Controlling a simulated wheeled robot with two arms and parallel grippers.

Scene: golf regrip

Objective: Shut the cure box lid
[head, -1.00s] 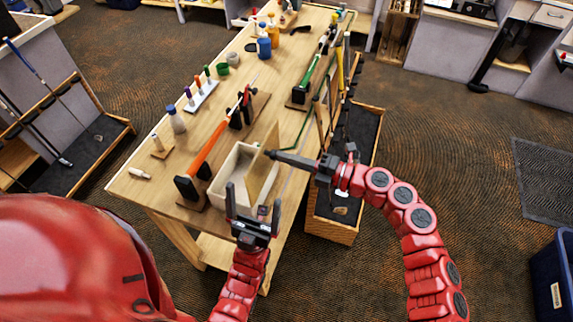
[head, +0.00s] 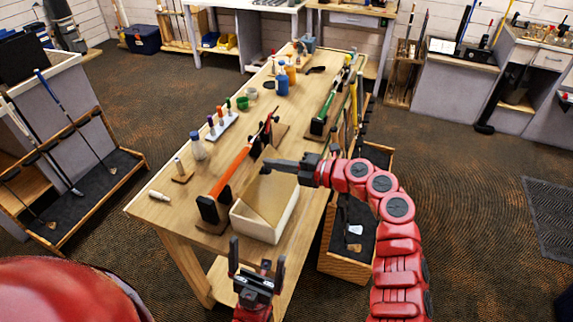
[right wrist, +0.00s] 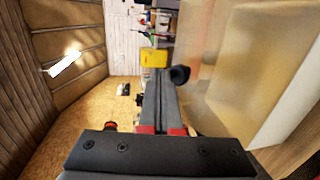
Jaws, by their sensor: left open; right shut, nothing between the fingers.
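The cure box (head: 253,226) is a pale open-topped box at the near end of the wooden bench. Its tan lid (head: 268,198) is tilted over the opening, not flat on the rim. My right gripper (head: 267,167) is shut and empty, with its fingertips at the lid's upper far edge; I cannot tell whether they touch it. In the right wrist view its fingers (right wrist: 163,105) lie beside a large blurred tan panel, apparently the lid (right wrist: 215,65). My left gripper (head: 257,268) is open and empty, in front of the box at the bench's near end.
A club with an orange grip (head: 230,172) lies in a dark holder just left of the box. A white bottle (head: 197,147), a tube (head: 159,196) and a rack of small coloured bottles (head: 221,126) stand farther left. A club bin (head: 347,262) stands right of the bench.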

